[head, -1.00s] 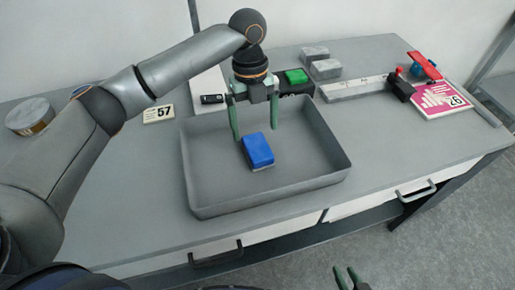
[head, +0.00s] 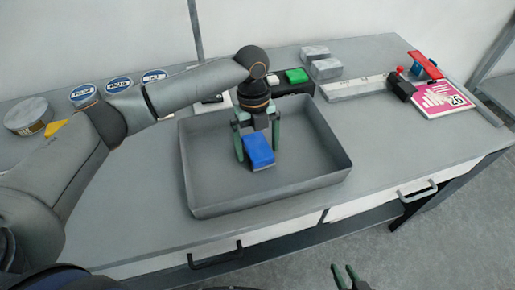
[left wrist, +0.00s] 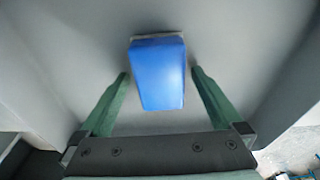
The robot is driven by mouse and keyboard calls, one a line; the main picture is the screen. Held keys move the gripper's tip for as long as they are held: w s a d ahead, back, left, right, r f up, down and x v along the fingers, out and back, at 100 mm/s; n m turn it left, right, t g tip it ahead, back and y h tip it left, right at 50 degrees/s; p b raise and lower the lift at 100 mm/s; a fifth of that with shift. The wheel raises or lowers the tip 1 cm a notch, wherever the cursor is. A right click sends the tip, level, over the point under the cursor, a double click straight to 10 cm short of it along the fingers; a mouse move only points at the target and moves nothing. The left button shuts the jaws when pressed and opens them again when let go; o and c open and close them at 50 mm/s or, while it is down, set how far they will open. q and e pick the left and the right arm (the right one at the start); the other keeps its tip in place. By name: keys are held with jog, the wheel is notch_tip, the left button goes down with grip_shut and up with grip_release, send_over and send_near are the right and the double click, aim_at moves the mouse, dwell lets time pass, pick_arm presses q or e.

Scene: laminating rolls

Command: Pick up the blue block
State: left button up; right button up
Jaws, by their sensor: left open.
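The blue block (head: 259,150) lies in the grey tray (head: 212,187), on its floor near the middle. It also shows in the left wrist view (left wrist: 157,74), where its near end reaches between the fingertips. My left gripper (head: 257,145) is open, pointing down into the tray, with one green finger on each side of the block. In the left wrist view the left gripper (left wrist: 160,80) shows a gap between each finger and the block. My right gripper (head: 345,276) shows only its fingertips at the bottom edge, apart from each other, over the floor.
The tray walls surround the block and left gripper. A pink card (head: 441,98) lies at the right. The table's front right is clear.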

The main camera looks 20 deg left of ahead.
aim_at(259, 147)
pick_arm(q)
jog(key=shift+f+p, duration=0.15)
jog(key=shift+p, duration=0.25)
pick_arm(e)
jog(key=shift+d+r, duration=0.1)
jog(key=shift+r, duration=0.3)
pick_arm(q)
jog(key=c, duration=1.4)
pick_arm(e)
jog(key=shift+f, duration=0.15)
pick_arm(q)
jog(key=shift+b, duration=0.65)
notch_tip(259, 147, up, 4)
jog(key=shift+f+p, duration=0.15)
jog(key=shift+p, duration=0.3)
jog(key=s+d+r, duration=0.2)
jog(key=s+r, duration=0.1)
jog(key=s+d+r+p, duration=0.1)
jog(key=s+d+r, duration=0.2)
jog(key=s, duration=0.1)
jog(key=s+d+r, duration=0.3)
jog(key=s, duration=0.1)
jog(key=shift+s+d+r+p, duration=0.1)
jog(key=shift+s+r+p, duration=0.1)
jog(key=shift+r+p, duration=0.15)
pick_arm(e)
jog(key=shift+s+d+r, duration=0.25)
jog(key=shift+d, duration=0.3)
